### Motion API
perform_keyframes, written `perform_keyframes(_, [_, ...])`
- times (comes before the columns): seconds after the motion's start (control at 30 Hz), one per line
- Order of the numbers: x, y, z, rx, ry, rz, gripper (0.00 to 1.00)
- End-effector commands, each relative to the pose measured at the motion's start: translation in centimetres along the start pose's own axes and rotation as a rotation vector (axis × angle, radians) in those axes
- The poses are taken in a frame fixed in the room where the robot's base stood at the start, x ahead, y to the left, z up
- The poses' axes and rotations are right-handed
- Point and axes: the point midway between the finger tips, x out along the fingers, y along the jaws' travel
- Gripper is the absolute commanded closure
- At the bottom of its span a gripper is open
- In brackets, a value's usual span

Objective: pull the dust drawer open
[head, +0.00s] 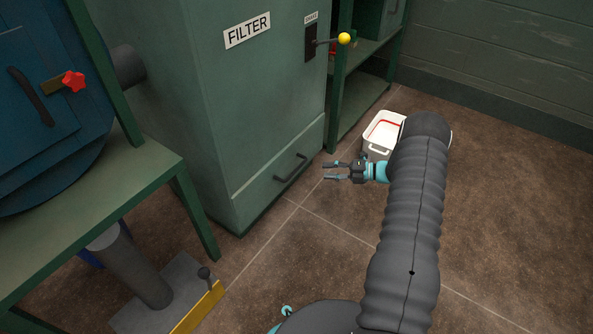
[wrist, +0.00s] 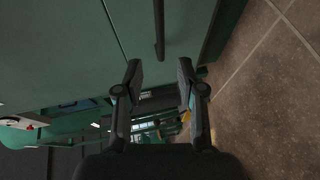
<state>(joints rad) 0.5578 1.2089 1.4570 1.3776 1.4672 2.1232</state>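The dust drawer (head: 270,172) is the green front panel at the bottom of the filter cabinet, and it looks closed. Its dark bar handle (head: 291,168) stands out from the drawer front. My gripper (head: 328,171) is open and empty, just to the right of the handle in the head view, pointing left. In the wrist view the handle (wrist: 159,30) runs down from the top edge, ahead of my open fingers (wrist: 160,78) and roughly in line with the gap between them. The handle is outside the fingers there.
The green filter cabinet (head: 215,110) carries a lever with a yellow knob (head: 344,39). A white bin (head: 384,131) stands on the floor behind my arm. A green table (head: 90,205) is at the left. Brown tiled floor (head: 300,265) lies clear before the drawer.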

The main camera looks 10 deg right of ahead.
Motion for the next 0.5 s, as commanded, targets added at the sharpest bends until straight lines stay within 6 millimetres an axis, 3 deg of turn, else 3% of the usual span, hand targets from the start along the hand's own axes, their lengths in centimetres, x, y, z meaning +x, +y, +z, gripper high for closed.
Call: perform_keyframes(0.5, [9.4,-0.1,-0.1,-0.001,0.004,-0.001,0.61])
